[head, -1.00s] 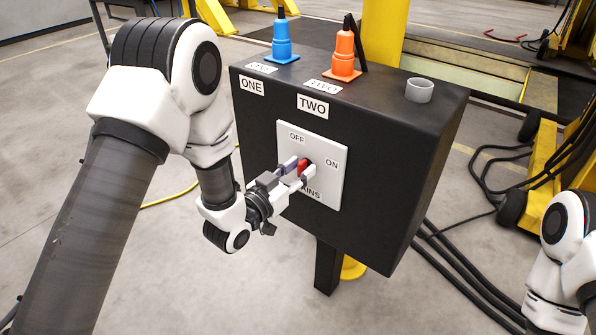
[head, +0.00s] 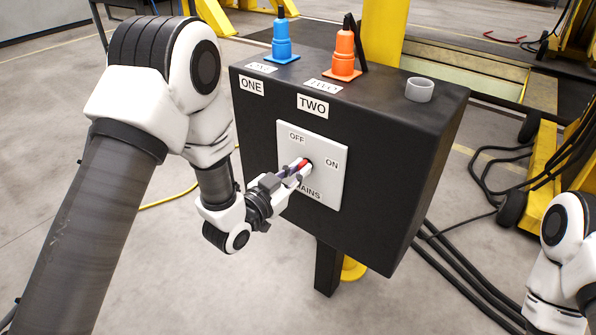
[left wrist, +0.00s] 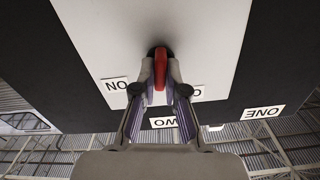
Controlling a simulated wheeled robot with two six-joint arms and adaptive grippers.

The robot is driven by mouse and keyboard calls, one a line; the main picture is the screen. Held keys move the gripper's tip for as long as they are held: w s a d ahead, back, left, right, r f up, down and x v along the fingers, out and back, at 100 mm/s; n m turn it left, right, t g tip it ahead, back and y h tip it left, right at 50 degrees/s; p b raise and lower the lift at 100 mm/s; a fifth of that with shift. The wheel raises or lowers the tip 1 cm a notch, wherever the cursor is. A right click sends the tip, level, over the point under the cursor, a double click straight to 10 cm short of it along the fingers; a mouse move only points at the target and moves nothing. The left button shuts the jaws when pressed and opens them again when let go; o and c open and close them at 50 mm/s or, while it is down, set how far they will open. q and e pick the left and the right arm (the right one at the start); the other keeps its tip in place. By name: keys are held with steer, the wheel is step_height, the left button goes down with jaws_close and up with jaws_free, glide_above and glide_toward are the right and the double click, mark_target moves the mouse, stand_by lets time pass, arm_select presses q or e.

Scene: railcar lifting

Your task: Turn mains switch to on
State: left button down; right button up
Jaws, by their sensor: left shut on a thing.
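The mains switch panel (head: 330,188) is a white plate marked OFF, ON and MAINS on the front of a black box. Its red handle (head: 303,164) sits at a dark round hub below and between the OFF and ON labels. I cannot tell its exact setting. My left gripper (head: 297,170) is shut on the handle from the front left. In the left wrist view the red handle (left wrist: 161,70) stands between the two fingers (left wrist: 160,92), and the ON label (left wrist: 117,86) is at the left. The OFF label is partly hidden there by a finger. My right gripper is out of view.
Black cables (head: 450,275) lie on the floor at right, near yellow equipment (head: 545,170). The floor before the box is clear.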

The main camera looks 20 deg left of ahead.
arm_select(q)
steer(key=shift+d+f+m+b, duration=0.1)
steer(key=shift+m+b, duration=0.7)
steer(key=shift+m, duration=1.7)
steer(key=shift+f+m+b, duration=0.1)
steer(key=shift+m+b, duration=0.7)
steer(key=shift+m, duration=1.7)
steer(key=c, duration=1.2)
jaws_free()
steer(key=v, duration=0.7)
steer(key=shift+s+r, duration=0.1)
steer(key=shift+s, duration=0.15)
